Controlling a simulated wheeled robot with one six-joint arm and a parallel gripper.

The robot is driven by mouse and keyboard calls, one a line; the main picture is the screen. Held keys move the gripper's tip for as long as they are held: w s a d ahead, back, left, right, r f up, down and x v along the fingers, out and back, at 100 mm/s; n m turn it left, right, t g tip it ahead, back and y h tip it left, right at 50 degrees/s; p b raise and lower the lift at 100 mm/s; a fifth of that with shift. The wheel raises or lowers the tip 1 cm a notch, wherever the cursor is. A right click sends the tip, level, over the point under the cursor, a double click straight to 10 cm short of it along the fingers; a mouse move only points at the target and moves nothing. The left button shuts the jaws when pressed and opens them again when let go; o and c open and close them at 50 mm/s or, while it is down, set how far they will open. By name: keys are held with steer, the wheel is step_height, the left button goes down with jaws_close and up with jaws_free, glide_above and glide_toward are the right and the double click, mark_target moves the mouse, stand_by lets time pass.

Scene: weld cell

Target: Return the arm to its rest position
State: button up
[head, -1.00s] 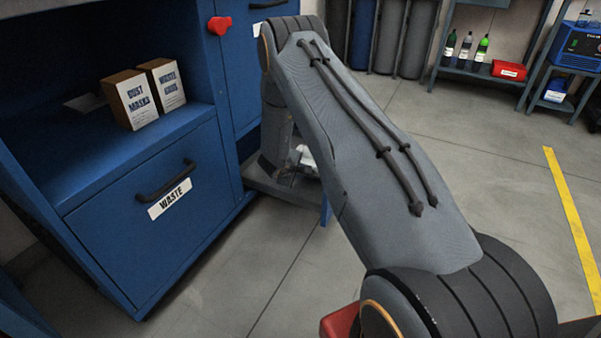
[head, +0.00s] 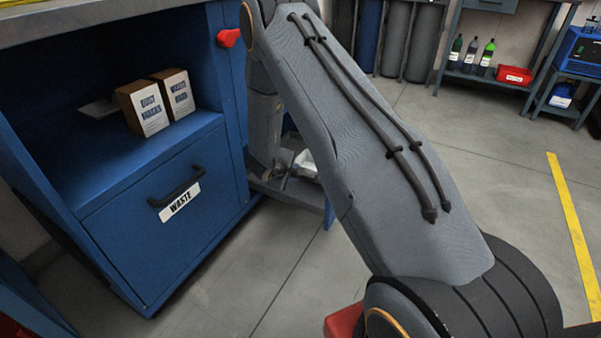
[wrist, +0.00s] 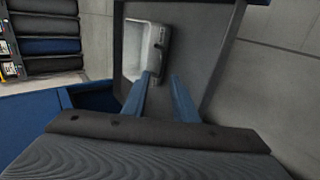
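My arm crosses the head view, its grey upper link (head: 370,140) running from the lower right to an elbow at the top edge. My forearm hangs down behind it, and my gripper's fingers cannot be made out there. In the wrist view, my gripper (wrist: 158,75) shows two blue fingers with a gap between them. Nothing is seen held between them. Past the tips is a grey platform (wrist: 205,50) with a white object (wrist: 133,48) on it, partly cut off by a dark part. I cannot tell whether the fingers touch anything.
Gas cylinders (head: 400,45) and a bottle shelf (head: 480,78) stand behind. Floor on the right is clear, with a yellow line (head: 572,220).

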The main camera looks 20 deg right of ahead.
steer(key=shift+v, duration=0.75)
